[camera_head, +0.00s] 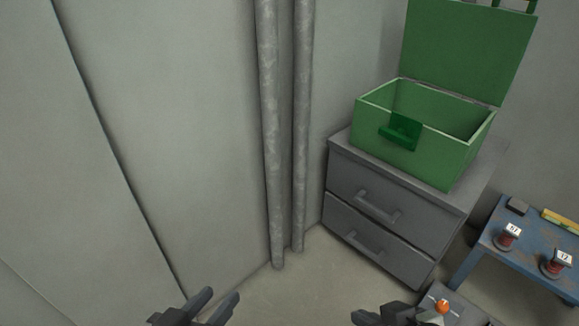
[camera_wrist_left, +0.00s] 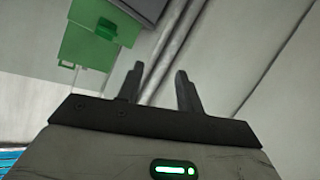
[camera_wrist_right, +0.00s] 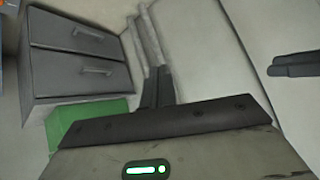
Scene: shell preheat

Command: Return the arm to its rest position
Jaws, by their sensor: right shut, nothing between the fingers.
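My left gripper (camera_head: 222,300) is at the bottom of the head view, with nothing held. In the left wrist view its two fingers (camera_wrist_left: 159,85) stand apart with a gap between them. My right gripper (camera_head: 384,314) is at the bottom edge of the head view, right of the left one. In the right wrist view its fingers (camera_wrist_right: 157,88) are together, with nothing between them. Both grippers are apart from the furniture as far as I can see. The arms behind them are mostly out of the head view.
A green box (camera_head: 430,154) with its lid (camera_head: 468,50) raised sits on a grey drawer cabinet (camera_head: 375,222), drawers shut. A blue table (camera_head: 525,246) at right holds labelled spools. An orange knob (camera_head: 441,306) shows beside my right gripper. Pipes (camera_head: 272,130) run along the wall.

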